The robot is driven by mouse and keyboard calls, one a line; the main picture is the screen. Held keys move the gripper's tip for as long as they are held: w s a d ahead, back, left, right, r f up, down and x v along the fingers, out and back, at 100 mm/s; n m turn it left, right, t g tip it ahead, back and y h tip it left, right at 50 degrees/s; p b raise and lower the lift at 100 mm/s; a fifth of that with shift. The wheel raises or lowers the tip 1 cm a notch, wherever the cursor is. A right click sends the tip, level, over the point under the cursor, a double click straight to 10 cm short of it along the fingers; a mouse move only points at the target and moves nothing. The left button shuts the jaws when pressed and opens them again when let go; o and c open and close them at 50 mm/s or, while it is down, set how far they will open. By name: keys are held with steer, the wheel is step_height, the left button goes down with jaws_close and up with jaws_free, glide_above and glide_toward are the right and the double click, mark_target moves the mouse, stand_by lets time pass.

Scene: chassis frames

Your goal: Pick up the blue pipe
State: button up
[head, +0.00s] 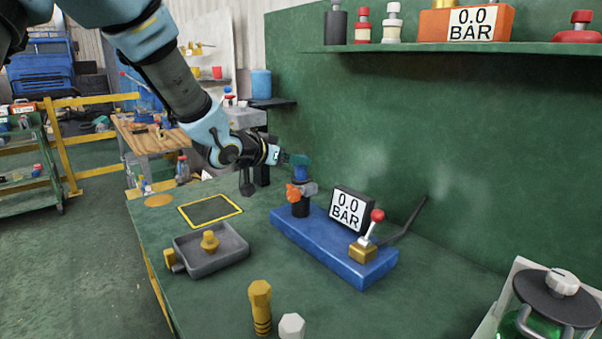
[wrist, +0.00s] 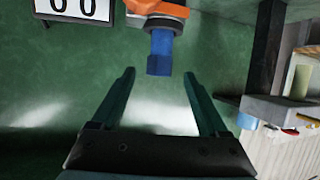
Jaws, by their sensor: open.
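The blue pipe (wrist: 160,48) shows in the wrist view as a short blue piece attached to an orange fitting. In the head view the blue pipe (head: 301,174) stands upright on the black valve post (head: 300,207), which has an orange knob (head: 292,194) and is on the blue base block (head: 322,243). My gripper (head: 296,159) is at the top of the pipe in the head view and partly hides it. In the wrist view my gripper (wrist: 158,74) is open and empty. The pipe's free end lies near the line between the fingertips, apart from both fingers.
The base also carries a 0.0 BAR display (head: 348,209) and a red-knobbed lever (head: 376,216). A grey tray (head: 222,262) and a yellow bolt (head: 260,305) are on the green bench. A green wall (head: 450,130) with a shelf (head: 470,48) rises behind.

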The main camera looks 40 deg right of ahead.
mark_target(301, 175)
steer(key=shift+p+x, duration=0.9)
steer(key=shift+x, duration=1.45)
steer(key=shift+f, duration=0.2)
jaws_close()
